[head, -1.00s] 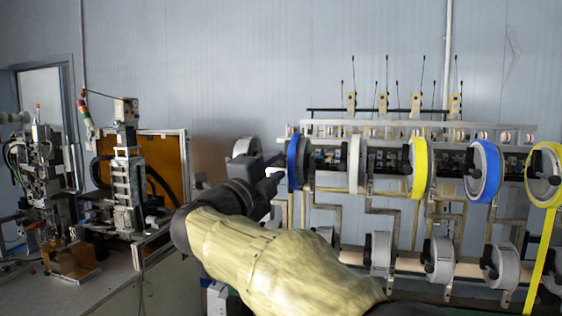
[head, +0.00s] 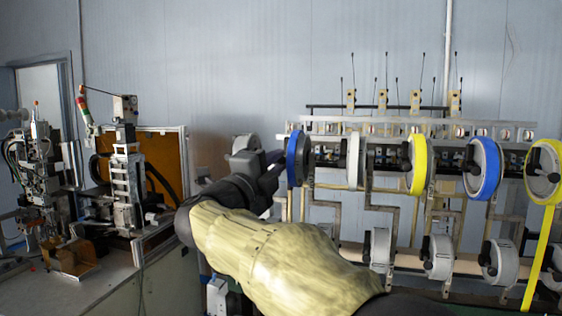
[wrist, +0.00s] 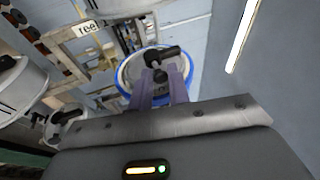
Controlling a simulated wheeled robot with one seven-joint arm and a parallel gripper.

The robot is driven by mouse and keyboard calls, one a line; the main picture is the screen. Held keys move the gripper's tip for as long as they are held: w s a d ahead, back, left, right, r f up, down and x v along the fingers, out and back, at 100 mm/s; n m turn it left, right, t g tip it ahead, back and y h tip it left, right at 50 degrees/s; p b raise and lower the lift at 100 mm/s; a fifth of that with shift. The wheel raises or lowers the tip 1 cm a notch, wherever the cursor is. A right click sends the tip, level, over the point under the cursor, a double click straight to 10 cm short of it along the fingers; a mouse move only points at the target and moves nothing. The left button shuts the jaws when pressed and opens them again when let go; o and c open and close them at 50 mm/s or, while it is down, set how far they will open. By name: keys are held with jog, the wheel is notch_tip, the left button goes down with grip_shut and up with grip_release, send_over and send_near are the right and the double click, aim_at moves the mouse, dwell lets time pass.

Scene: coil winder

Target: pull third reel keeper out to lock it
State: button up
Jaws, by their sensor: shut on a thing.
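A blue-rimmed reel (head: 297,158) hangs at the left of the upper row in the head view, seen nearly edge-on. In the wrist view the same reel (wrist: 124,76) faces me, with a black reel keeper (wrist: 162,54) across its hub. My gripper (wrist: 161,76) has its two purple fingers shut on the keeper's dark middle part, in front of the reel's face. In the head view my gripper (head: 280,166) is at the left side of this reel, and the grip itself is hidden there. The keeper's far end shows above the fingers.
To the right hang a white reel (head: 353,160), a yellow reel (head: 418,165) and another blue reel (head: 486,169). Lower reels (head: 438,257) sit below. A machine (head: 125,185) stands on the left bench.

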jog(key=shift+s+a+b, duration=0.3)
jog(key=shift+s+b, duration=0.1)
jog(key=shift+s, duration=0.3)
jog(key=shift+s+a, duration=0.1)
jog(key=shift+s, duration=0.25)
jog(key=o, duration=0.5)
jog(key=shift+s, duration=0.1)
jog(key=shift+o, duration=0.2)
jog(key=r+b+v, duration=0.1)
jog(key=b+v, duration=0.1)
jog(key=v, duration=0.5)
jog(key=shift+a+r, duration=0.25)
jog(key=shift+r, duration=0.1)
